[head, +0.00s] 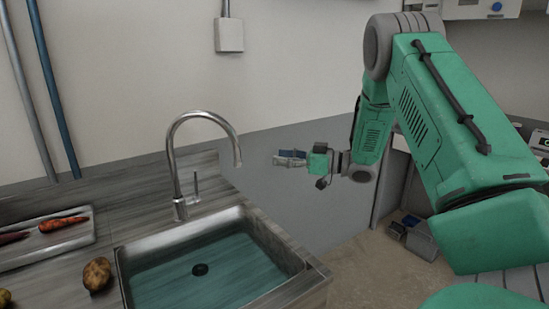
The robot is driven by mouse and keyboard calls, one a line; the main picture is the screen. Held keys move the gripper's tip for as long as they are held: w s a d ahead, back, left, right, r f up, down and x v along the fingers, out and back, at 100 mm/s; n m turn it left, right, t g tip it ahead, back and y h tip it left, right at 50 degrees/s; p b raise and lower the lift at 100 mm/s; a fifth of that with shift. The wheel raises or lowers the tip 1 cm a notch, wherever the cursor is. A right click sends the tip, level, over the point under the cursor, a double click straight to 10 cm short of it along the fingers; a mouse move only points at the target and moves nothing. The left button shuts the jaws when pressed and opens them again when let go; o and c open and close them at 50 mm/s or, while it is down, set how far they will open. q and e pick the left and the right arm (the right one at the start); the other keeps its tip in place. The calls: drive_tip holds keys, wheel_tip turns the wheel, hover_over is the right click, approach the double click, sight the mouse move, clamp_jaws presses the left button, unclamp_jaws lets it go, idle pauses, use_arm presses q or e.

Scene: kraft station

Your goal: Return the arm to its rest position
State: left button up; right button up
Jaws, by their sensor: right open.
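My right arm comes in from the right, large and green, bent at the elbow. Its gripper (290,158) is in mid-air right of the sink, in front of the grey lower wall. It points left, is open, and holds nothing that I can see. The fingers are small in the picture. My left gripper is not in view.
A sink (296,278) with water and a curved faucet (172,150) is set in the wooden counter (75,262). A tray (86,236) with carrots (62,224) and a potato (97,274) are at left. Boxes (422,242) lie on the floor at right.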

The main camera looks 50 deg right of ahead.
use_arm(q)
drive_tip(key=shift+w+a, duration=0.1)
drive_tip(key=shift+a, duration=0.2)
use_arm(e)
drive_tip(key=shift+a+r, duration=0.15)
drive_tip(key=shift+a, duration=0.25)
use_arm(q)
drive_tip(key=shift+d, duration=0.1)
use_arm(e)
drive_tip(key=shift+d, duration=0.15)
